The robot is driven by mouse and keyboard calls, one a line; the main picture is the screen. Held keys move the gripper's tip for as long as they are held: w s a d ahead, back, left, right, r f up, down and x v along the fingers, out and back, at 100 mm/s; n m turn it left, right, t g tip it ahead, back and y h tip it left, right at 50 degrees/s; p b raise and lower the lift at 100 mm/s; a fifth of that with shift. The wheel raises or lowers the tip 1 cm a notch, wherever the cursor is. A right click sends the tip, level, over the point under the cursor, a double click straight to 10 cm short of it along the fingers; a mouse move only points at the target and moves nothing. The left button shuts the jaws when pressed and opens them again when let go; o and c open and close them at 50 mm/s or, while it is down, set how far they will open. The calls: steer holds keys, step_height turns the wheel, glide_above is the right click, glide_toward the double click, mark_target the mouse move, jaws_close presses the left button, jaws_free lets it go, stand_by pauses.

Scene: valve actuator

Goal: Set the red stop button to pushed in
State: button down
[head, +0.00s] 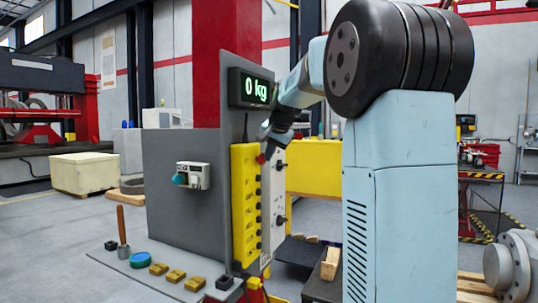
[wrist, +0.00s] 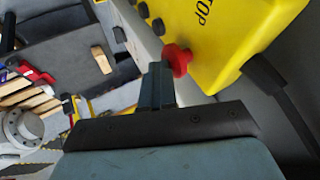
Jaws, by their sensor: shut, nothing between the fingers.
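The red stop button (wrist: 178,59) sits near the end of a yellow control box (wrist: 225,40), close to the printed word "STOP" in the wrist view. In the head view the button (head: 261,158) shows as a small red spot near the top of the upright yellow box (head: 245,215). My gripper (wrist: 158,72) is shut and empty, with its fingertips right at the button. I cannot tell whether they touch it. The button's red head stands out from the box; how far in it is pressed is hard to tell. In the head view my gripper (head: 272,138) is small and partly hidden.
A grey panel (head: 180,220) with a "0 kg" display (head: 249,88) stands beside the yellow box. A white panel (head: 273,205) with dark knobs is just right of it. Dark buttons (wrist: 157,25) line the box. A wooden block (wrist: 101,60) lies beyond the box.

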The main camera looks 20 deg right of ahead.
steer(key=shift+w+a+r, duration=0.1)
steer(key=shift+w+a, duration=0.15)
steer(key=shift+a, duration=0.3)
steer(key=s+d+r, duration=0.4)
steer(key=s+r, duration=0.3)
steer(key=s, duration=0.2)
steer(key=shift+s+r, duration=0.25)
steer(key=shift+r, duration=0.1)
